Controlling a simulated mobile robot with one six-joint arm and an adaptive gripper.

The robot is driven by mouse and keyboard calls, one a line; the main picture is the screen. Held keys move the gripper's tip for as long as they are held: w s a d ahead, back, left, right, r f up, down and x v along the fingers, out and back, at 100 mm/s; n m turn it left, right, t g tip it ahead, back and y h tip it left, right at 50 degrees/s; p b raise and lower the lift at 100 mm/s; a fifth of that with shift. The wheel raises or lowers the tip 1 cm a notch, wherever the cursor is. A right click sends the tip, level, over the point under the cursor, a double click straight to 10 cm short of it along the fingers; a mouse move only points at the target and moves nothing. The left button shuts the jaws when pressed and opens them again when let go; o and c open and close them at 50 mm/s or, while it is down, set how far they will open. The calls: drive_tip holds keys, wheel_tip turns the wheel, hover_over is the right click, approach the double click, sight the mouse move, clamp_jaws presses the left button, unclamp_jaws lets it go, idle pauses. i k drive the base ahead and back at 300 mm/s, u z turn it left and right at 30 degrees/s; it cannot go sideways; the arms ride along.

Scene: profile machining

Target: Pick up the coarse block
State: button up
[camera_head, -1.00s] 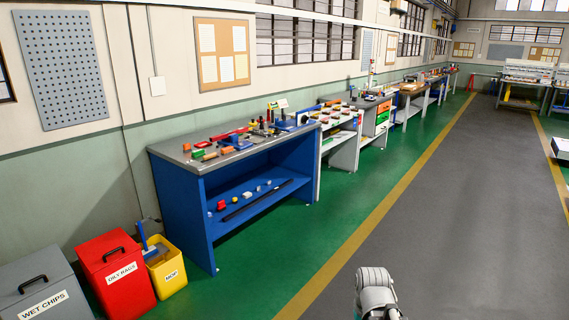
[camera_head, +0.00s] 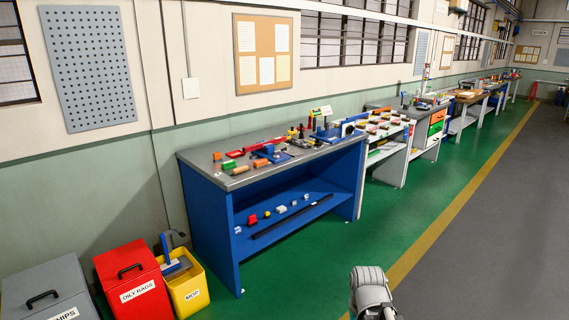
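Several small blocks and tools lie on the grey top of the blue workbench (camera_head: 205,165). Among them are a green block (camera_head: 228,166), an orange block (camera_head: 261,163) and a red piece (camera_head: 235,154) near the bench's left end. They are too small to tell which is the coarse block, or whether it is among them. A part of my arm shows at the bottom edge, over the floor and well apart from the bench. My gripper is not in view.
The bench's lower shelf holds small parts and a long dark bar (camera_head: 290,216). A yellow mop bucket (camera_head: 187,290), a red oily-rags bin (camera_head: 130,280) and a grey bin (camera_head: 45,292) stand left of the bench. The green floor (camera_head: 310,275) before it is clear.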

sight(262, 162)
drive_tip(key=u, duration=0.1)
drive_tip(key=i, duration=1.95)
drive_tip(key=u, duration=0.4)
